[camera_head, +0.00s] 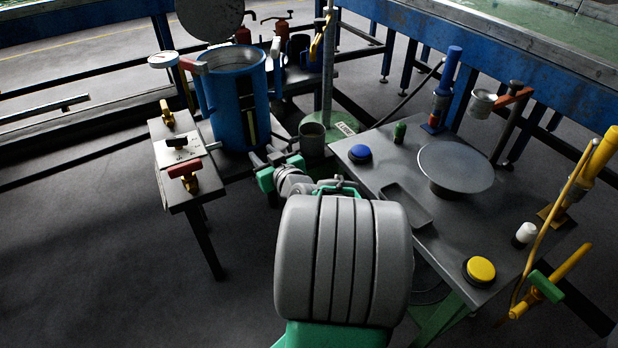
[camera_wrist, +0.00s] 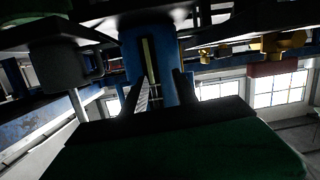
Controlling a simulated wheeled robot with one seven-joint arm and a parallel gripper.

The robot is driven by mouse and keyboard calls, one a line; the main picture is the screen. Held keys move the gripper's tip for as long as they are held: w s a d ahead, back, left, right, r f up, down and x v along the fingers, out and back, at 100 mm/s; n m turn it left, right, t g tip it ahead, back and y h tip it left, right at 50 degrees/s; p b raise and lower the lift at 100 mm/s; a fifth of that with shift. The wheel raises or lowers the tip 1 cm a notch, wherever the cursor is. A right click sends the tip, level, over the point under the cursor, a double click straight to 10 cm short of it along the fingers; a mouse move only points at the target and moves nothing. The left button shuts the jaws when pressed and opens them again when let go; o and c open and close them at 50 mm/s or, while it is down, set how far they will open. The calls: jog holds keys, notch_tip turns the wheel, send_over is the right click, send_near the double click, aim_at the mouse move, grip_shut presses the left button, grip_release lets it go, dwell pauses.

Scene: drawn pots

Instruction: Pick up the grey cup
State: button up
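The grey cup (camera_head: 312,139) stands upright beside the green base of a post, to the right of a large blue pot (camera_head: 233,105). My gripper (camera_head: 264,156) is just left of the cup and in front of the blue pot, apart from the cup. In the wrist view a dark cup with a handle (camera_wrist: 60,66) shows at the left, seemingly upside down. The fingers of my gripper (camera_wrist: 160,88) stand apart there with nothing between them, and the blue pot (camera_wrist: 150,50) is beyond them.
Another grey cup-like vessel (camera_head: 482,102) is on a stand behind. A small bench (camera_head: 180,150) with valves is left.

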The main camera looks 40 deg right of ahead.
aim_at(291, 146)
jog(key=s+d+f+m+t+h+b, duration=0.1)
jog(key=s+d+f+m+h+b, duration=0.3)
jog(key=d, duration=0.4)
jog(key=shift+n, duration=0.6)
jog(key=x, duration=0.7)
jog(key=shift+w+d+f, duration=0.1)
jog(key=shift+w+f, duration=0.05)
grip_shut()
